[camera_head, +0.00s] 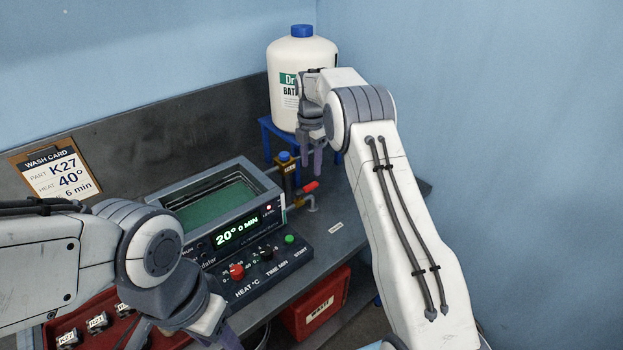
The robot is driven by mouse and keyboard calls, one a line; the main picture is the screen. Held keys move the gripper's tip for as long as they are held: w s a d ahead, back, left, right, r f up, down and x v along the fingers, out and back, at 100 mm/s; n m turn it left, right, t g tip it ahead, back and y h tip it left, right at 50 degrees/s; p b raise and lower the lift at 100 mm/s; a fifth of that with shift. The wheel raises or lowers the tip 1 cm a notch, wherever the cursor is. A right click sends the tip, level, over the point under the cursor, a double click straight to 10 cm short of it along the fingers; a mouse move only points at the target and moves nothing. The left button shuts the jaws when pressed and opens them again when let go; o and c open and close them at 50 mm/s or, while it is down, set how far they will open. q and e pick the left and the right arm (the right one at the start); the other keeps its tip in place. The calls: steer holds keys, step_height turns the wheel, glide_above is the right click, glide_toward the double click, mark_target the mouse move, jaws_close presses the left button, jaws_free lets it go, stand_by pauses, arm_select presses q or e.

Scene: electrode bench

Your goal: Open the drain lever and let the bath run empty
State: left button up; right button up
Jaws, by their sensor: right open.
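The bath (270,184) is a grey tank with a green interior at the centre of the bench. I cannot tell how much liquid it holds. The drain lever (310,187) has a red handle and sits on a small valve at the bath's right side, above a bent spout. My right gripper (312,168) points down, open and empty, just above and behind the lever, apart from it. My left gripper (226,338) is at the bottom edge, in front of the control panel. Its fingertips are cut off or hidden, so its opening is unclear.
A white bottle (293,55) stands on a blue stand (267,140) at the back. A brown bottle with a blue cap (284,175) stands beside the bath. The display (237,233) reads 20° 0 MIN.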

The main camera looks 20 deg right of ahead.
steer(key=shift+r, duration=2.1)
